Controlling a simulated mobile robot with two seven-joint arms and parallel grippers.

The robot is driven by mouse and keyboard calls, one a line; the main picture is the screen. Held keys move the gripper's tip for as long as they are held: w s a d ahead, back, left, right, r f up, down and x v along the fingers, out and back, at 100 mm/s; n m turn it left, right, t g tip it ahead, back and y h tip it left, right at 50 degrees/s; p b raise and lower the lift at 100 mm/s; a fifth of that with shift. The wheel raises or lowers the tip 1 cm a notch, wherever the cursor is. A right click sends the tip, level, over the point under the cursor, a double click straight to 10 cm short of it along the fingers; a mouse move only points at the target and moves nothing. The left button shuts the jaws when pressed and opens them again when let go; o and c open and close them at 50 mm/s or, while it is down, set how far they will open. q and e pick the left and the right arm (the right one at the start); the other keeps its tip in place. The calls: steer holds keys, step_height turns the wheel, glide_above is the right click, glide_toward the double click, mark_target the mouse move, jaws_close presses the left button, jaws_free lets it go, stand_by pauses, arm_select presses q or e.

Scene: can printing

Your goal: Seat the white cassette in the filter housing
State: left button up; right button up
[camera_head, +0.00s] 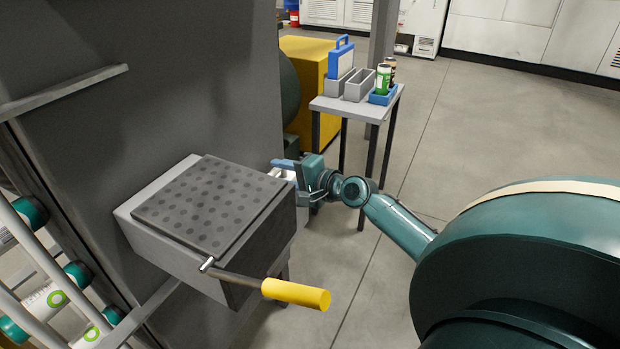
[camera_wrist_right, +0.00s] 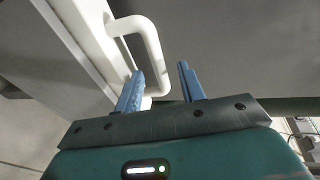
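The filter housing (camera_head: 165,225) is a grey box on the machine's side, with a dark dotted top and a yellow-gripped lever (camera_head: 295,294) at its front. A white part with a loop handle, which looks like the white cassette (camera_head: 283,174), shows at the housing's far right side, partly hidden. In the right wrist view the white cassette (camera_wrist_right: 92,30) has its loop handle (camera_wrist_right: 153,45) just ahead of my blue fingers. My right gripper (camera_head: 281,163) is open; the handle's lower end is at the left finger. How deep the cassette sits is hidden. My left gripper is out of view.
A small grey table (camera_head: 340,104) behind holds a blue-handled cassette (camera_head: 341,62) in a grey holder, an empty grey holder (camera_head: 358,88) and a blue tray (camera_head: 382,98) with cans. A yellow cabinet (camera_head: 305,75) stands behind. The floor at right is clear.

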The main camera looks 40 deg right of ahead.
steer(key=v, duration=1)
